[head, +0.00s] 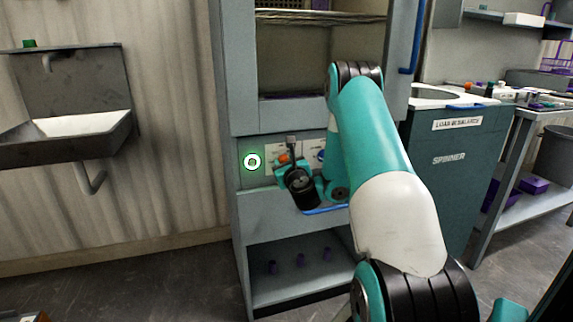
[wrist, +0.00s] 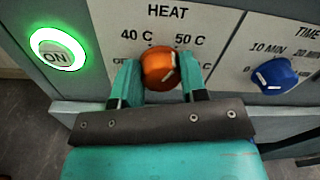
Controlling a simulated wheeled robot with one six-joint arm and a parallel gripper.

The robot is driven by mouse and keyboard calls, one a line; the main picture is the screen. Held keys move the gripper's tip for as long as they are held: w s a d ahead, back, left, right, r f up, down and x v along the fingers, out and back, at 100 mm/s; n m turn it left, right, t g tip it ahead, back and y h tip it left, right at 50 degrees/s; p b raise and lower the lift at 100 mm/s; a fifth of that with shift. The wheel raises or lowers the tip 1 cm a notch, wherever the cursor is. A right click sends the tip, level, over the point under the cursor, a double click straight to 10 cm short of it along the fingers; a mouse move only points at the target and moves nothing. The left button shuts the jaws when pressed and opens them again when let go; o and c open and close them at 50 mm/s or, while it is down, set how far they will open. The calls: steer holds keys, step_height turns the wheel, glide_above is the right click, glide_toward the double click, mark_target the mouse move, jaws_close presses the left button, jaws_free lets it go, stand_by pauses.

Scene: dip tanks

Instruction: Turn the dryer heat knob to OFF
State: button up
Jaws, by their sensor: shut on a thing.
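The orange heat knob (wrist: 160,67) is on the dryer's control panel under the word HEAT in the wrist view. My gripper (wrist: 159,78) is shut on it, one teal finger on each side. In the head view the orange knob (head: 283,158) shows small on the panel, beside my gripper.
A green-lit ON button (wrist: 57,49) is left of the knob, and a blue TIME knob (wrist: 272,75) is right of it. In the head view the dryer cabinet (head: 243,75) has an open upper compartment. The teal spinner (head: 450,185) stands to its right, a sink (head: 70,125) to its left.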

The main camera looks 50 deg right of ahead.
steer(key=shift+n, duration=0.3)
steer(key=n+b, duration=0.4)
steer(key=n, duration=0.3)
steer(key=n+b, duration=0.4)
steer(key=n, duration=0.4)
steer(key=f+n+b, duration=0.1)
steer(key=n+b, duration=0.3)
steer(key=n, duration=0.4)
steer(key=shift+t, duration=0.3)
steer(key=shift+n+b, duration=0.35)
steer(key=shift+n, duration=0.05)
steer(key=o, duration=0.9)
steer(key=shift+r, duration=0.1)
steer(key=shift+s, duration=0.1)
